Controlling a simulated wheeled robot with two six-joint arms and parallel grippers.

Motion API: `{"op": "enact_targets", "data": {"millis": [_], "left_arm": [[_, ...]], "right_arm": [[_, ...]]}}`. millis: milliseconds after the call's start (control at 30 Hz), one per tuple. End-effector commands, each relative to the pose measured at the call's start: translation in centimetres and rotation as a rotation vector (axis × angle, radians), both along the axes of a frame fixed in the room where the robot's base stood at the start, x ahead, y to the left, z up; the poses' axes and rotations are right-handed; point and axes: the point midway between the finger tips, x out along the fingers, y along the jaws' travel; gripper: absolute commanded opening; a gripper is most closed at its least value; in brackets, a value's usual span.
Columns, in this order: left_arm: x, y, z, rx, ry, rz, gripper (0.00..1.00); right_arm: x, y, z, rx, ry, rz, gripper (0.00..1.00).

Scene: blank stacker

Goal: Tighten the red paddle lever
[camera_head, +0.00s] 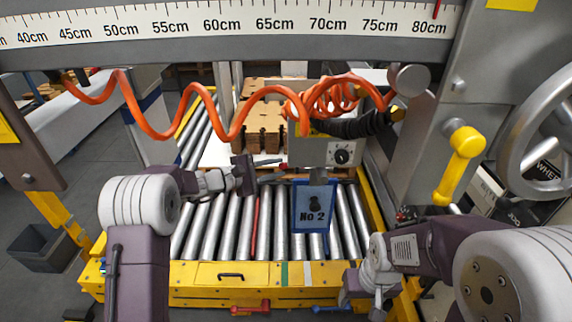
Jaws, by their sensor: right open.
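A red paddle lever (250,308) sticks out low on the front of the yellow conveyor frame, near the bottom edge of the view. A blue lever (333,309) is on the same front face to its right. My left gripper (262,178) is over the far part of the rollers, well above and behind the red lever. Its jaw opening is not clear. My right gripper (362,291) is low at the front right, near the blue lever and right of the red one. It is open and partly hidden by its own wrist. It is apart from the red lever.
The roller conveyor (208,232) carries a blue "No 2" sign (314,208). A drawer handle (231,276) is on the yellow front. An orange coiled hose (236,128) hangs above. A yellow crank handle (459,165) and grey handwheel (508,150) are at right.

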Motion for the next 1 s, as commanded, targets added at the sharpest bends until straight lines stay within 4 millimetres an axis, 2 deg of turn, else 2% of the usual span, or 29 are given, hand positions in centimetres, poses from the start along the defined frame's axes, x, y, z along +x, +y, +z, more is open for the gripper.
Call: {"op": "enact_targets", "data": {"millis": [100, 200, 533, 567, 633, 1000], "left_arm": [[1.2, -1.9, -0.6, 0.0, 0.0, -0.001, 0.25], [2.0, -2.9, -0.8, 0.001, 0.0, -0.002, 0.25], [2.4, -3.4, -0.9, 0.0, 0.0, 0.0, 0.25], [2.4, -3.4, -0.9, 0.0, 0.0, 0.0, 0.2], [2.4, -3.4, -0.9, 0.0, 0.0, 0.0, 0.0], [2.4, -3.4, -0.9, 0.001, 0.001, -0.001, 0.0]], "right_arm": [[0.0, 0.0, 0.0, 0.0, -0.001, 0.0, 0.63], [0.0, 0.0, 0.0, 0.0, -0.001, 0.0, 0.63], [0.0, 0.0, 0.0, 0.0, -0.001, 0.0, 0.63], [0.0, 0.0, 0.0, 0.0, -0.001, 0.0, 0.63], [0.0, 0.0, 0.0, 0.0, -0.001, 0.0, 0.63], [0.0, 0.0, 0.0, 0.0, -0.001, 0.0, 0.63]]}}
